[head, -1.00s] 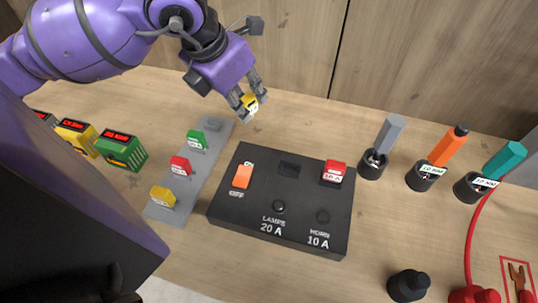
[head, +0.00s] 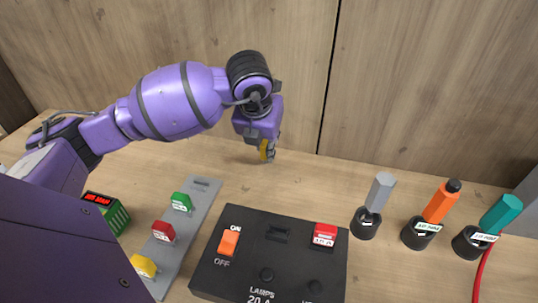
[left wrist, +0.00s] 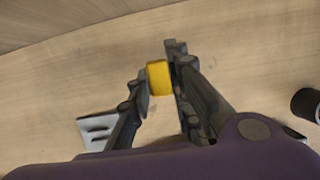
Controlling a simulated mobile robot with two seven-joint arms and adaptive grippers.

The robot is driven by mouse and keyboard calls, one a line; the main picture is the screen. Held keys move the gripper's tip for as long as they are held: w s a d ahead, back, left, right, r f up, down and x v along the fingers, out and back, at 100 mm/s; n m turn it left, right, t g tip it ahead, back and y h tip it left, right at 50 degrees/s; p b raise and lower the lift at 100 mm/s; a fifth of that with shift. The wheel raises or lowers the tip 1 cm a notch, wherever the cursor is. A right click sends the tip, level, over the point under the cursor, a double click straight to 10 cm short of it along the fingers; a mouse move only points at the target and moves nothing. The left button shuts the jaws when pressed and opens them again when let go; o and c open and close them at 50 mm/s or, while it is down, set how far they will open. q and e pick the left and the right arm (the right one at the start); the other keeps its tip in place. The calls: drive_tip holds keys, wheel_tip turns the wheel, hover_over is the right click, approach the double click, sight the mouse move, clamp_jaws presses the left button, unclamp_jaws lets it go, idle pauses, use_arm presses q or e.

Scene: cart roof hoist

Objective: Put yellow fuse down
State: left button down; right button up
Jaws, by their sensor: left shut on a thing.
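My left gripper (head: 267,152) is shut on a yellow fuse (head: 264,148), behind the black fuse box and close to the wooden surface near the back wall. The left wrist view also shows the yellow fuse (left wrist: 159,78) between the fingertips, over bare wood. I cannot tell whether the fuse touches the surface. The black fuse box (head: 215,272) has an empty slot (head: 278,234) at its back middle and a red fuse (head: 325,235) in the slot to the right. My right gripper is not in view.
A grey strip (head: 196,225) left of the box holds a green fuse (head: 181,202), a red fuse (head: 163,231) and another yellow fuse (head: 144,266). Grey, orange (head: 441,202) and teal tools stand in black holders at right. Bare wood lies behind the box.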

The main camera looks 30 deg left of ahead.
use_arm(q)
drive_tip(key=shift+w+f, duration=0.75)
drive_tip(key=shift+f, duration=0.1)
drive_tip(key=shift+w+f, duration=0.15)
drive_tip(key=shift+f, duration=0.8)
drive_tip(key=shift+w+f, duration=0.1)
drive_tip(key=shift+f, duration=0.8)
drive_tip(key=shift+f, duration=0.25)
drive_tip(key=c, duration=1.6)
unclamp_jaws()
drive_tip(key=shift+r, duration=0.1)
drive_tip(key=v, duration=1.2)
drive_tip(key=shift+s+r, duration=0.1)
drive_tip(key=shift+r, duration=0.05)
